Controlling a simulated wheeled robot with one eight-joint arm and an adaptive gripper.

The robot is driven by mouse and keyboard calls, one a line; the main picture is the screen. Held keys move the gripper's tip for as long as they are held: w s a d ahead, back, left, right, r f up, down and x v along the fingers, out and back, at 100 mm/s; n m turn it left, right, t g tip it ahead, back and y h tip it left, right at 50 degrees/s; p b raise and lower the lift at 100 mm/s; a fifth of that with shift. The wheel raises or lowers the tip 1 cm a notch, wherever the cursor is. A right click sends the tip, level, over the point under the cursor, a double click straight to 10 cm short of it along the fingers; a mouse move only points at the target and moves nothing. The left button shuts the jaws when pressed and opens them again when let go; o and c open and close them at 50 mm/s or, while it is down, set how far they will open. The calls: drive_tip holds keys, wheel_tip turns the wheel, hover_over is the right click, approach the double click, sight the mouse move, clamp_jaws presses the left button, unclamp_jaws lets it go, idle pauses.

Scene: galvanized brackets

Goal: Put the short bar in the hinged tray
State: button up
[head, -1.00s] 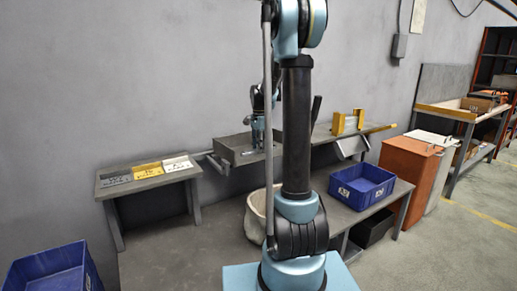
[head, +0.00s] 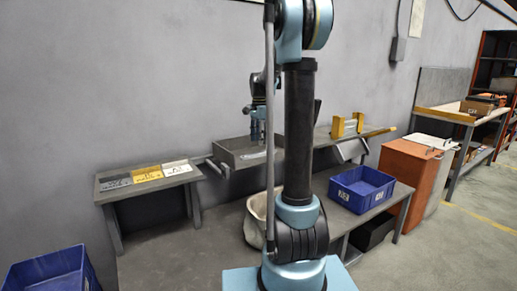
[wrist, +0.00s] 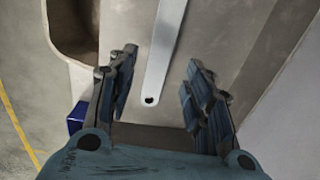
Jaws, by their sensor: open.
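The short bar (wrist: 163,55) is a flat, pale metal strip with a dark hole near its end. In the wrist view it lies between my fingers, apart from both. A pale strip that looks like the bar (head: 254,155) also shows in the head view, inside the grey hinged tray (head: 228,157) at the left of the wall bench. The tray's floor and side wall (wrist: 245,80) surround the bar in the wrist view. My gripper (head: 257,133) is open and empty above the tray; it also shows in the wrist view (wrist: 152,85). My arm hides the tray's right part.
A beige bin (head: 256,219) stands below the tray. A blue crate (head: 361,189) is on the lower bench, and another (head: 50,272) is at front left. A yellow bracket (head: 347,125) stands on the wall bench. A small table (head: 140,184) holds labelled plates.

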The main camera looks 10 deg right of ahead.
wheel_tip(320, 180, up, 6)
drive_tip(key=f, duration=0.1)
drive_tip(key=s+f+n+t, duration=0.1)
drive_tip(key=s+f+n, duration=0.15)
drive_tip(key=s, duration=0.85)
drive_tip(key=s+f+n, duration=0.1)
drive_tip(key=s+n, duration=0.3)
drive_tip(key=s, duration=0.7)
drive_tip(key=s+f+n+t, duration=0.1)
drive_tip(key=s+f+n, duration=0.6)
drive_tip(key=s+f, duration=0.7)
drive_tip(key=s, duration=0.3)
drive_tip(key=shift+f, duration=0.25)
drive_tip(key=shift+a, duration=0.1)
